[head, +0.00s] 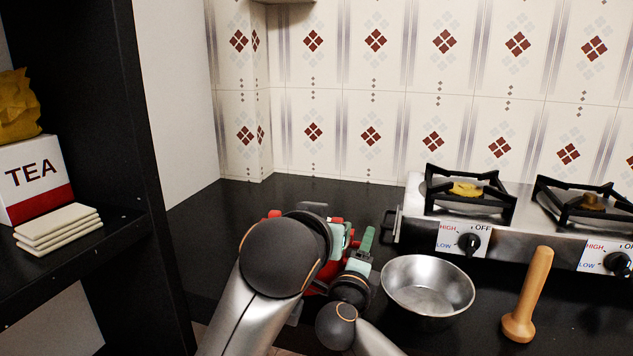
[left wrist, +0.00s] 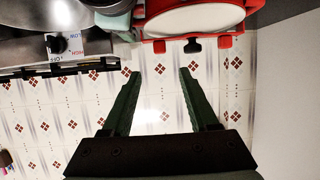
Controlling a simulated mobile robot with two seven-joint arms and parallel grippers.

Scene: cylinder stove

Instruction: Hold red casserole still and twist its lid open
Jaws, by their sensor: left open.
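The red casserole (head: 328,270) is mostly hidden behind my arms in the head view; only bits of red show. In the left wrist view its red body (left wrist: 238,44) shows at the top, with a broad pale round face and a small dark tab on its edge. My left gripper (left wrist: 157,70) is open there. Its two green fingers are spread and empty, pointing toward the casserole but apart from it in the picture. My right gripper (head: 367,240) is beside the casserole at right in the head view; its jaws cannot be made out. The lid cannot be told apart clearly.
A metal bowl (head: 428,284) stands right of my right gripper, with a wooden pestle (head: 528,295) beyond it. The stove (head: 520,240) is at the back right. A dark shelf (head: 75,255) with a tea box (head: 35,180) stands left. Black counter between shelf and casserole is clear.

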